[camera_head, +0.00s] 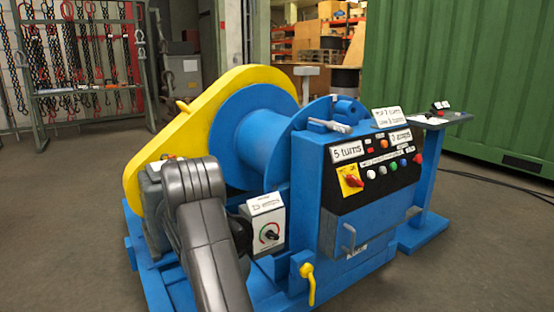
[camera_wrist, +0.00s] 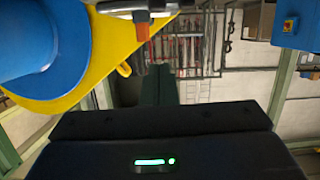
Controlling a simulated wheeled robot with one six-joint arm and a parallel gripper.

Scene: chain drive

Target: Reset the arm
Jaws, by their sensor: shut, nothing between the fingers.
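My arm shows in the head view as a dark grey bent link at the lower left, in front of the blue winch (camera_head: 335,230). My gripper (camera_wrist: 165,140) shows in the wrist view as a black housing with a green light across the bottom. It is shut and empty; its fingertips cannot be made out clearly. In the head view it is hidden behind the arm or too unclear to tell.
The yellow chain guard (camera_head: 160,135) and blue drum (camera_head: 250,135) stand close behind the arm. They fill the wrist view's upper left. A grey control box (camera_head: 265,225) stands right of the arm. A chain rack (camera_head: 85,60) and green container (camera_head: 470,70) stand behind.

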